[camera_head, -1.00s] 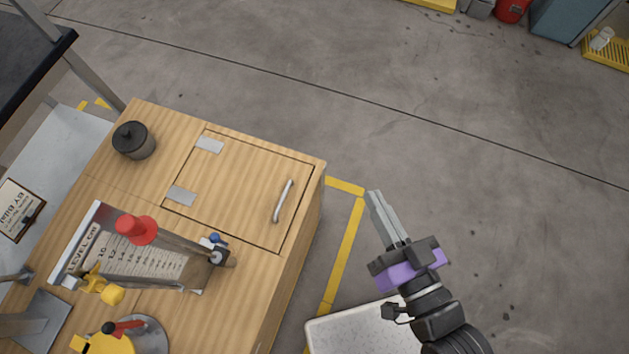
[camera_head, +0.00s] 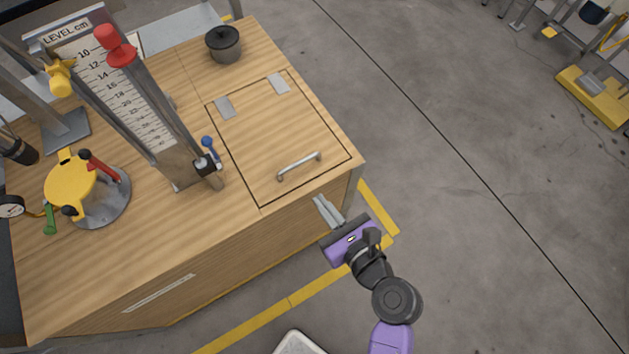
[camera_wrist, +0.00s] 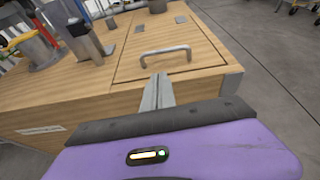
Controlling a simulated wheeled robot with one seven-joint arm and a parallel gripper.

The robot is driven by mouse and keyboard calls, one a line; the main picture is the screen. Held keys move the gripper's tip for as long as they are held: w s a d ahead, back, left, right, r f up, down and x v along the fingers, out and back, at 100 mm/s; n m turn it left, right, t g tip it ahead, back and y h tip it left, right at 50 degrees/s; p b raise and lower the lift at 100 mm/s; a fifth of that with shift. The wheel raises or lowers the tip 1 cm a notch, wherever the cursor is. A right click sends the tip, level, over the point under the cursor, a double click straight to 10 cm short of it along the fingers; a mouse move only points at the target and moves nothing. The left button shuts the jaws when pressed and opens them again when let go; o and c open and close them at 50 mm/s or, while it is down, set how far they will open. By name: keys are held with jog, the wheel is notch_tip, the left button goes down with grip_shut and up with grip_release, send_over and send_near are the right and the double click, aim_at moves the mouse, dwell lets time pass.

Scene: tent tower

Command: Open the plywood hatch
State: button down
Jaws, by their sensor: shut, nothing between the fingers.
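The plywood hatch (camera_head: 268,137) is a square panel set flush in the top of a wooden cabinet. It lies closed, with two grey hinge plates (camera_head: 225,107) on its far side and a silver bar handle (camera_head: 299,166) near its front edge. In the wrist view the handle (camera_wrist: 166,55) stands just beyond my fingertips, and the hatch (camera_wrist: 165,38) stretches behind it. My gripper (camera_head: 322,205) is shut and empty, just off the cabinet's front edge, apart from the handle. It also shows in the wrist view (camera_wrist: 158,82).
A yellow valve flange (camera_head: 72,186) sits farther left.

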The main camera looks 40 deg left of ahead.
aim_at(302, 183)
jog(key=b+x, duration=0.2)
jog(key=x, duration=0.8)
jog(key=shift+r, duration=0.15)
